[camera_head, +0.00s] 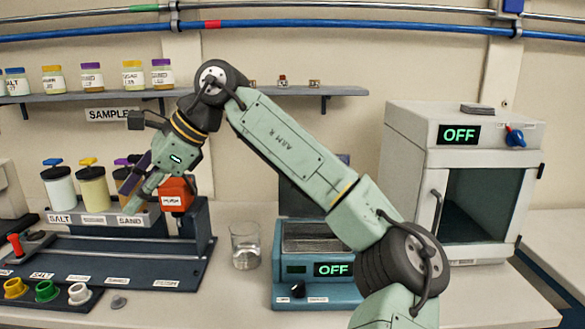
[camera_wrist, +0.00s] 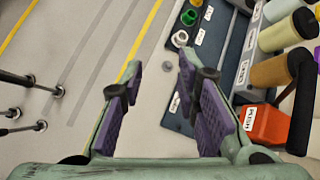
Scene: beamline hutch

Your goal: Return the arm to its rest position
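My green arm (camera_head: 295,145) is raised and bent over the bench, with its elbow high near the shelf. My gripper (camera_head: 131,196) hangs down and to the left, in front of the sample dispenser (camera_head: 108,224) and left of the orange PUSH block (camera_head: 174,194). In the wrist view my gripper (camera_wrist: 160,72) is open. Its two purple-padded fingers stand apart with nothing between them, and the floor and bench edge show beyond. In the head view the gripper partly hides the jar at the dispenser's right end.
A glass beaker (camera_head: 245,245) stands between the dispenser and a blue device (camera_head: 317,292) reading OFF. A white oven (camera_head: 460,180), also OFF, stands at right. A shelf (camera_head: 200,92) with jars runs behind the arm. Coloured cups (camera_head: 47,291) sit front left.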

